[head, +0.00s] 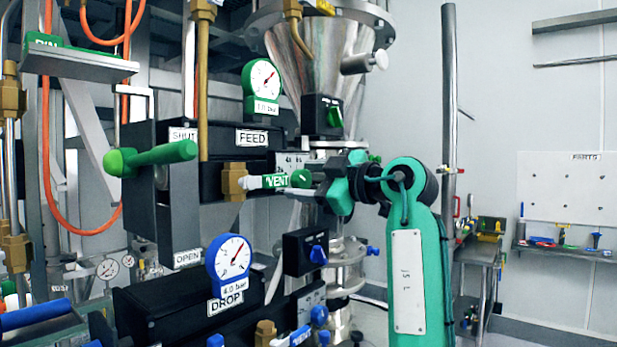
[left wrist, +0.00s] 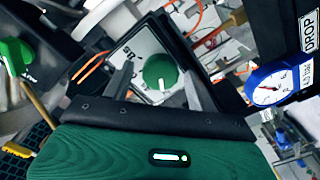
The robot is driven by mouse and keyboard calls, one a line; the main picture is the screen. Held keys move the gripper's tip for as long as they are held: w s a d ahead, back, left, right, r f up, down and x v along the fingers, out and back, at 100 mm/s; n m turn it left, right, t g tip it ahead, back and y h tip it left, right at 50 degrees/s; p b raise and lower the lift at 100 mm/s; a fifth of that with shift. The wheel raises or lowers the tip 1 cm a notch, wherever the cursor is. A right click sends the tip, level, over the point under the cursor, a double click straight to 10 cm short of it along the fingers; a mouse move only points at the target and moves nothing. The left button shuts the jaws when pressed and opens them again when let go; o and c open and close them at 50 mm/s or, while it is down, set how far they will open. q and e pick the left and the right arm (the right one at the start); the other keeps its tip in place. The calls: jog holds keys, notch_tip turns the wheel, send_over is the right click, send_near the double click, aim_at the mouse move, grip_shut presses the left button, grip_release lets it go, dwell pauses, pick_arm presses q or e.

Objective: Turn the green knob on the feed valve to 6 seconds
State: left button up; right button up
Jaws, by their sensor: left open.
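In the left wrist view a round green knob (left wrist: 157,70) with a white pointer mark stands on a white dial plate (left wrist: 127,62). The printed figures are too small to read surely, so I cannot tell the setting. In the head view part of a dial plate (head: 289,160) shows beside the FEED label (head: 252,137); its knob is hidden behind my gripper. My left gripper (head: 318,178) is open in front of this plate. In the wrist view its dark fingers (left wrist: 160,78) lie on either side of the knob; contact cannot be told. My right gripper is not in view.
A blue knob (head: 318,254) and DROP gauge (head: 231,257) are below. The right side is freer.

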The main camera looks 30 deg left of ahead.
pick_arm(q)
jog(key=shift+d, duration=0.1)
jog(key=c, duration=1)
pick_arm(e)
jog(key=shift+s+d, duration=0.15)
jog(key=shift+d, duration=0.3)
